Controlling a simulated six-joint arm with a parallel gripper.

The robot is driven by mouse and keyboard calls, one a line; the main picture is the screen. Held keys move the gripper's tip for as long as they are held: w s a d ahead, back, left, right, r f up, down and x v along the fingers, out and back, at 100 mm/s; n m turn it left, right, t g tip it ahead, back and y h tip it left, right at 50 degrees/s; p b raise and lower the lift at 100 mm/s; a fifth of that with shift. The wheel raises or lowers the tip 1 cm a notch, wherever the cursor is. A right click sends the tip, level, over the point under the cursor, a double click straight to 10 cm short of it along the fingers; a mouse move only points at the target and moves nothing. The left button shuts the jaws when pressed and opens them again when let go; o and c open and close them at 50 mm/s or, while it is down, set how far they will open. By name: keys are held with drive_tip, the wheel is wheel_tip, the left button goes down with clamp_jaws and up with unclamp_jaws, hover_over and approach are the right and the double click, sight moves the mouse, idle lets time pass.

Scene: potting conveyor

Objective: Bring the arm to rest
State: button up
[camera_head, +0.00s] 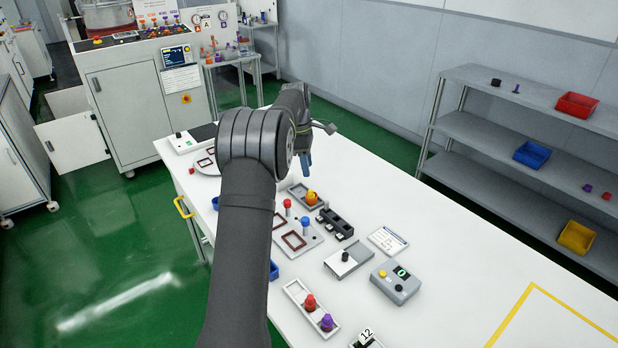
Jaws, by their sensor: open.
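My dark arm rises from the bottom of the picture and bends at the elbow, reaching out over the white table (440,275). My gripper (306,165) hangs beyond the elbow, above the table. It is open, and I see nothing held in it. The blue tips point down, apart from the parts below. The elbow and forearm hide part of the gripper and the table behind them.
Below the gripper stand an orange piece (311,198) in a grey tray and a black fixture (335,224). Nearer are a grey control box (396,282) and a white tray (296,289) with red and purple pieces. Shelves (490,145) stand at right. The table's right part is clear.

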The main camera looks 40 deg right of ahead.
sight(311, 190)
drive_tip(key=shift+r, duration=0.65)
drive_tip(key=f, duration=0.4)
drive_tip(key=s+f, duration=0.1)
drive_tip(key=f, duration=0.7)
drive_tip(key=shift+s+d+f, duration=0.1)
drive_tip(key=shift+s+d, duration=0.15)
drive_tip(key=shift+d, duration=0.15)
